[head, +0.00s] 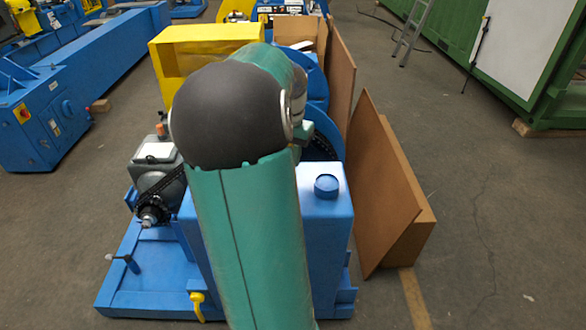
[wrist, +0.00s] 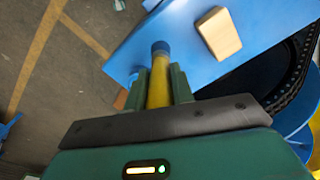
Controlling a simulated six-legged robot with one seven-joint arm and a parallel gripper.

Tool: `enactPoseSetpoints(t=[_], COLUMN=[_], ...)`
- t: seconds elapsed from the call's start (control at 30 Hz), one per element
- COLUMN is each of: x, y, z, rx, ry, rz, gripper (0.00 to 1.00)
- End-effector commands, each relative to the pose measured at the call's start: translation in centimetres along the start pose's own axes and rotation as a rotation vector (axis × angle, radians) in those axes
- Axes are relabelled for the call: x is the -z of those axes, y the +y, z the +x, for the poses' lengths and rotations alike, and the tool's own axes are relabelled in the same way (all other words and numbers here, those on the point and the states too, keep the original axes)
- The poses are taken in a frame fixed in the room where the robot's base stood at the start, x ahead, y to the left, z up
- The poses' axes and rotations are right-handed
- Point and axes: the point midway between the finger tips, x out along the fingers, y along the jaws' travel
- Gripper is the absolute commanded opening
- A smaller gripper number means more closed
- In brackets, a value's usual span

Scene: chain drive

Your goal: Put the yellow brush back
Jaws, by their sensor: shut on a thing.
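In the wrist view my gripper (wrist: 161,80) is shut on the yellow brush (wrist: 158,90), whose yellow handle runs between the two green fingers. The brush's bristles are not clearly visible. The brush is over or close to the edge of a blue surface (wrist: 185,60); I cannot tell whether it touches. In the head view my own arm hides the gripper and the brush.
A beige block (wrist: 218,33) lies on the blue surface, with a black chain (wrist: 296,62) to the right. In the head view the blue machine (head: 150,270) has a yellow cover (head: 180,62) and a blue cap (head: 326,186).

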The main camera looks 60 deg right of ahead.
Motion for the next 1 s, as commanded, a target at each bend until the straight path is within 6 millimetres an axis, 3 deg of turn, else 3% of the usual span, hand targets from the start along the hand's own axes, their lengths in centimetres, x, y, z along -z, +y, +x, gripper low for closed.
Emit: enactPoseSetpoints(t=[0.2,0.43,0.6,1.0], x=[2.6,3.8,3.7,3.6], y=[-0.6,-0.9,-0.8,-0.9], z=[3.5,5.0,7.4,8.1], rx=[-0.002,-0.001,-0.001,0.000], ry=[-0.002,-0.002,-0.002,0.000], rz=[0.000,-0.002,-0.002,-0.003], gripper=[0.00,0.00,0.00,0.00])
